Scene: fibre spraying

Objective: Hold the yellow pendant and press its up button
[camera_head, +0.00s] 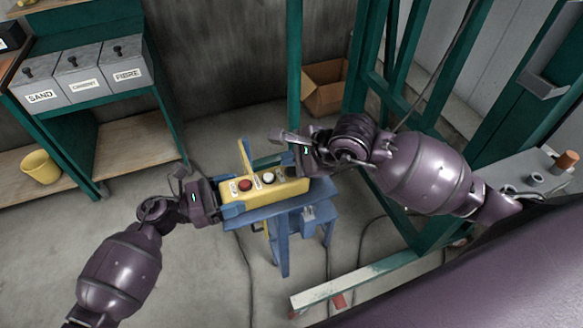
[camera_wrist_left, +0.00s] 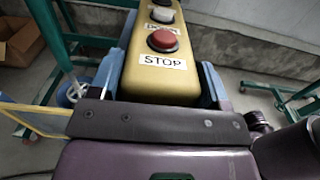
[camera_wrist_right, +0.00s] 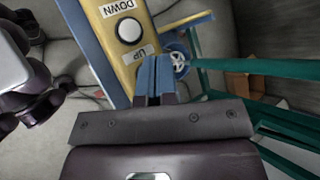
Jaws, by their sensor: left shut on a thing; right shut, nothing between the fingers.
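The yellow pendant (camera_head: 262,193) lies across the middle of the head view, above a blue stand (camera_head: 285,222). Its red STOP button (camera_head: 245,185) and a white button (camera_head: 268,177) show on its top. My left gripper (camera_head: 230,206) is shut on the STOP end; the left wrist view shows its blue fingers on both sides of the pendant (camera_wrist_left: 152,84). My right gripper (camera_head: 298,176) is at the other end, shut and empty. In the right wrist view its blue fingertips (camera_wrist_right: 155,62) overlap the pendant beside the UP label (camera_wrist_right: 137,57). The up button is hidden; contact cannot be told.
Green posts and a frame (camera_head: 293,70) stand behind and right of the pendant. A green bench with SAND, CEMENT and FIBRE bins (camera_head: 128,76) is at left, with a yellow bucket (camera_head: 40,167). A cardboard box (camera_head: 325,88) stands behind. Cables run across the floor.

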